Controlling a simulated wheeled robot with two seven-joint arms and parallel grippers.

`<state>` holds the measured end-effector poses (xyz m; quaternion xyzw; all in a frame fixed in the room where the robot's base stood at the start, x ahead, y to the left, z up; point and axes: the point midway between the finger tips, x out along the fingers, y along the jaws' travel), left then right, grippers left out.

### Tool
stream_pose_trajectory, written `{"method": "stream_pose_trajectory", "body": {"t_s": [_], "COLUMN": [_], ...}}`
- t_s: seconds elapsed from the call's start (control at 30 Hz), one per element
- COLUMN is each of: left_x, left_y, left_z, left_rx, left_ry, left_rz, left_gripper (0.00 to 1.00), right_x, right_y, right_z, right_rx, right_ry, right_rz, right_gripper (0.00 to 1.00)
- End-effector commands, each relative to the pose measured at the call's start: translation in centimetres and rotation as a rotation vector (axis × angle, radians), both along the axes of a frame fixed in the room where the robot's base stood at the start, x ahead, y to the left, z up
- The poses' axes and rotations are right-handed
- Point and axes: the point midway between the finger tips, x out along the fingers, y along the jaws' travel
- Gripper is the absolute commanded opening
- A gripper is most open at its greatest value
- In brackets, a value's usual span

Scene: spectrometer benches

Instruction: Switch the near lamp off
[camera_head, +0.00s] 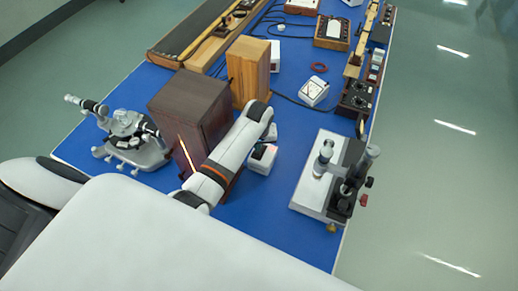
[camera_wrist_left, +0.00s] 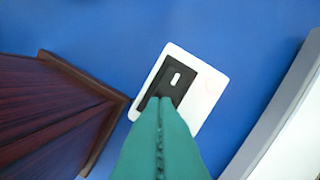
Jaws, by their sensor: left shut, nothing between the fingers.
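The near lamp is a dark red-brown wooden box (camera_head: 192,112) with a bright yellow-orange slit glowing in its front. Beside it on the blue bench stands a small white switch box (camera_head: 262,160). In the left wrist view the white box (camera_wrist_left: 206,98) has a black panel (camera_wrist_left: 178,68) with a small white switch (camera_wrist_left: 176,79). My left gripper (camera_head: 269,138) points down over this box. In the wrist view its green fingers (camera_wrist_left: 160,101) are together and empty, with tips over the panel's lower edge. I cannot tell whether they touch it. My right gripper is not in view.
A lighter wooden box (camera_head: 249,70) stands behind the lamp. A grey instrument (camera_head: 134,139) is at the left, and a white-based microscope-like instrument (camera_head: 318,187) at the right. A white meter (camera_head: 314,91) stands farther back. Blue bench top (camera_head: 290,130) is clear between them.

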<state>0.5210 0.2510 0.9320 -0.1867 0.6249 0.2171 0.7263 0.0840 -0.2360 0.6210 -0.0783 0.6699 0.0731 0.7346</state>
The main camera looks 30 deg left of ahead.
Motion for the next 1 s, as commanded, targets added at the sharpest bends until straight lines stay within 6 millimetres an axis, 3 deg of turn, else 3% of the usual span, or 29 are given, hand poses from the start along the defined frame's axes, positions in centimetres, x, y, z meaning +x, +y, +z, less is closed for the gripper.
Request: {"method": "stream_pose_trajectory", "body": {"t_s": [1.0], "left_x": [0.0], "left_y": [0.0], "left_z": [-1.2], "left_rx": [0.0], "left_ry": [0.0], "left_rz": [0.0], "left_gripper": [0.0], "right_x": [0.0], "right_y": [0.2], "right_z": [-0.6], "right_rx": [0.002], "right_ry": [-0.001], "right_rz": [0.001], "right_gripper": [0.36]}}
